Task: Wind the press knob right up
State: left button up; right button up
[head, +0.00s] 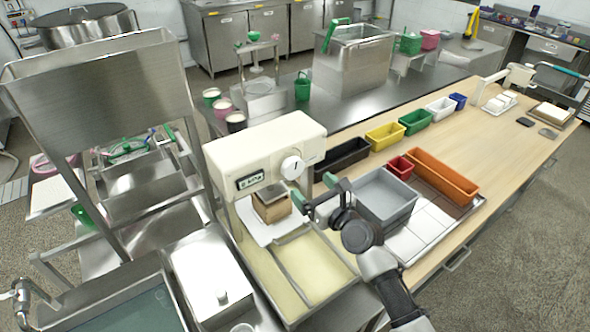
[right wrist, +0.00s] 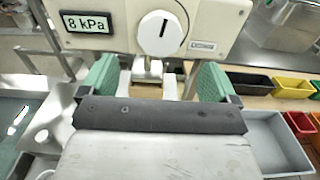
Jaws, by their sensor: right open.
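The press (head: 262,150) is a cream machine with a white round knob (head: 293,167) on its front. A dark slot on the knob stands upright in the right wrist view (right wrist: 160,33). My right gripper (head: 314,192) is open and empty, in front of the press and a little below the knob. In the right wrist view its green-padded fingers stand wide apart (right wrist: 155,80), below the knob and not touching it. My left gripper is not in view.
A brown block with a grey plate (head: 271,204) sits under the press head. A cream-floored tray (head: 312,270) lies in front. A grey bin (head: 385,190) stands close to the right of my gripper, with coloured bins beyond. A steel hopper (head: 100,90) stands at the left.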

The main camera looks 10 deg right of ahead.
aim_at(295, 171)
jog(key=x, duration=0.8)
jog(key=shift+c, duration=0.2)
jog(key=c, duration=0.9)
